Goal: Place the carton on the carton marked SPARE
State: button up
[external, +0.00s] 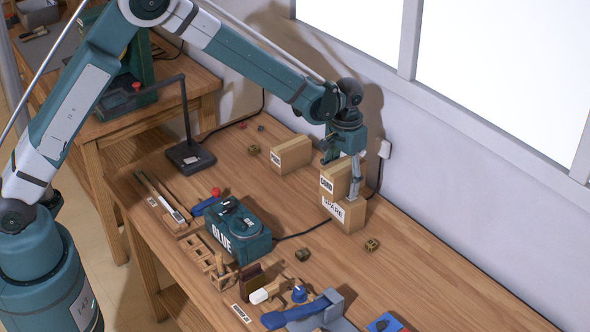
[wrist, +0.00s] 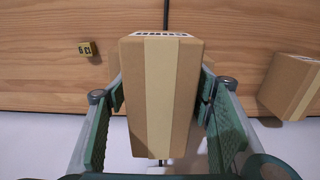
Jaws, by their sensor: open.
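The carton marked SPARE (external: 345,213) stands on the bench near the wall, its label facing the front.
Another carton (external: 293,154) stands to the left along the wall; it also shows in the wrist view (wrist: 292,88). A small brass block (external: 371,244) lies right of the stack. A GLUE box (external: 238,230) sits in front. The bench's right part is largely clear.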

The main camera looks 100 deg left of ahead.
notch_tip(320, 180, up, 12)
jog(key=shift+r, duration=0.1)
dwell(0.5)
dwell(0.6)
jog(key=shift+d+r, duration=0.35)
jog(key=shift+d, duration=0.05)
jog(key=s+d+r+m+t, duration=0.1)
jog(key=s+d+r, duration=0.4)
jog(key=d, duration=0.4)
jog(key=s+d+r+m+t+y, duration=0.1)
jog(key=s+d+r+m, duration=0.15)
jog(key=d+r, duration=0.65)
jog(key=s+d+r+m+t, duration=0.1)
jog(key=s+d+r, duration=0.35)
jog(key=d, duration=0.55)
jog(key=s+d+f+m+t+h, duration=0.1)
jog(key=s+d+m+t, duration=0.3)
jog(key=s+d, duration=1.6)
jog(key=s, duration=0.3)
jog(key=shift+s+d+f, duration=0.2)
jog(key=shift+s+f, duration=0.15)
jog(key=shift+f, duration=0.05)
